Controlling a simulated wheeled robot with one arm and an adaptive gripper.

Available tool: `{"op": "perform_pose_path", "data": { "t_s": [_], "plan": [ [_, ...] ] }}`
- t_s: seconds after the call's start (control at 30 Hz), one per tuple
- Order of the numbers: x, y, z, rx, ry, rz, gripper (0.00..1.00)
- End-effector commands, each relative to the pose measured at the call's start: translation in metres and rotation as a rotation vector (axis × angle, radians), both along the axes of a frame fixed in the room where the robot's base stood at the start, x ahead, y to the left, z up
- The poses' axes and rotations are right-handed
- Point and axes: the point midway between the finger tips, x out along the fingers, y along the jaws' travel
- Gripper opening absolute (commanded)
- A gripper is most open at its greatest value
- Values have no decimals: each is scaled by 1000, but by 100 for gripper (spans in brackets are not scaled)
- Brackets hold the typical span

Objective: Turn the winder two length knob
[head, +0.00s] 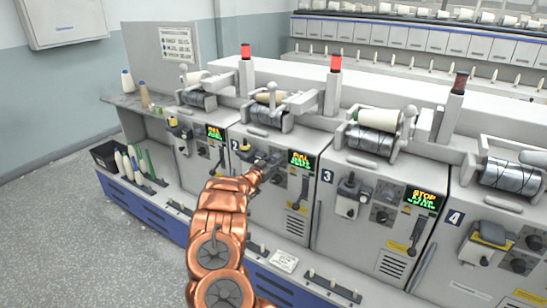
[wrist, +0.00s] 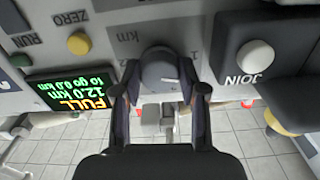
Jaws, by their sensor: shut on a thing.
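Winder two (head: 268,205), marked 2, is the second unit from the left in the head view. My copper arm reaches to its front panel, where my gripper (head: 262,167) covers the knob. In the wrist view the length knob (wrist: 159,70) is round and dark grey, with a pale mark at its edge. My gripper (wrist: 163,92) has one finger on each side of the knob and is shut on it. The green and yellow display (wrist: 78,92) reads FULL, 12.0 km, to go 0.0 km; it also shows in the head view (head: 301,160).
In the wrist view a yellow ZERO button (wrist: 79,43) and a white JOIN button (wrist: 256,56) flank the knob. Winder three (head: 345,225) stands to the right, its display reading STOP. A low blue-fronted ledge (head: 172,208) runs below the units. Grey floor is clear at lower left.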

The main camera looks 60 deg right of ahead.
Motion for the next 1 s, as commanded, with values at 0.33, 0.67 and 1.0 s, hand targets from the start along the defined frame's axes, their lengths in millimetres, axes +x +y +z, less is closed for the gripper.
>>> {"op": "perform_pose_path", "data": {
  "t_s": [0.33, 0.67, 1.0],
  "plan": [
    [-1, 0, 1, -8, 275, 0, 7],
    [0, 1, -1, -14, 417, 2, 7],
    [0, 1, -3, -14, 449, 1, 7]
  ]
}}
